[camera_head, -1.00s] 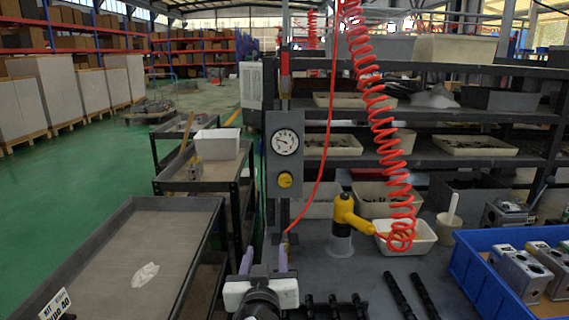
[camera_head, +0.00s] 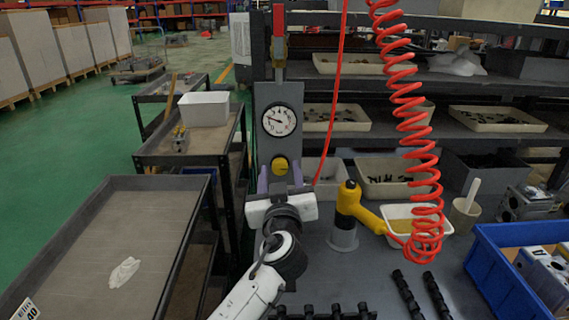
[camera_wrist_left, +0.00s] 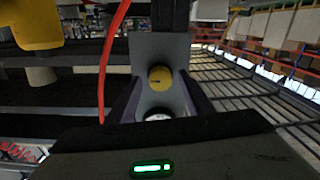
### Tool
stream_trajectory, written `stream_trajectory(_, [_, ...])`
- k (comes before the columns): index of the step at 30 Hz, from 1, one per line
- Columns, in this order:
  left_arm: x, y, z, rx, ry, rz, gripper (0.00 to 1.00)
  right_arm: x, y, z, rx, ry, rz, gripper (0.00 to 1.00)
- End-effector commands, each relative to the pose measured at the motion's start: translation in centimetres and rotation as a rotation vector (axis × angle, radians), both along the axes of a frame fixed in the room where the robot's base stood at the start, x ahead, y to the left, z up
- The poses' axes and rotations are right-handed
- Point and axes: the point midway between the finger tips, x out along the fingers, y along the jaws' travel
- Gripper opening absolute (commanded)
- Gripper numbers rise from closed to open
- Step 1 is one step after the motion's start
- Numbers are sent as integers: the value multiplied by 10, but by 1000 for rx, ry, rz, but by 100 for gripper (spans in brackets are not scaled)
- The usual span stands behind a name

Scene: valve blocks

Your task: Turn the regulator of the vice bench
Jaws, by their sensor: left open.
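The regulator panel (camera_head: 278,143) is a grey upright plate with a round white gauge (camera_head: 279,121) and a yellow knob (camera_head: 280,165) below it. In the left wrist view the knob (camera_wrist_left: 160,78) shows between the two fingers, with the gauge (camera_wrist_left: 158,117) partly hidden by the gripper body. My left gripper (camera_head: 280,178) is open and empty, its fingers pointing at the panel on either side of the knob's line. I cannot tell how far the fingertips are from the knob. My right gripper is not in view.
A yellow air tool (camera_head: 349,205) stands right of the panel, and a coiled red hose (camera_head: 408,115) hangs above the bench. A straight red hose (camera_head: 337,95) runs close beside the panel. A blue crate (camera_head: 486,262) stands at right. A grey cart (camera_head: 100,255) is at left.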

Motion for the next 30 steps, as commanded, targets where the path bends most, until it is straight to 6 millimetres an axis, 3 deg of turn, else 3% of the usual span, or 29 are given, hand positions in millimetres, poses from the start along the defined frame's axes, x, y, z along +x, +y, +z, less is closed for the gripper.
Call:
stream_trajectory(11, [3,2,0,0,0,3,47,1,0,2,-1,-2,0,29])
stream_trajectory(19, [3,2,0,0,0,3,6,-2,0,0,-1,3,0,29])
stream_trajectory(30, [3,2,-1,66,-1,3,6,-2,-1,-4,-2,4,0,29])
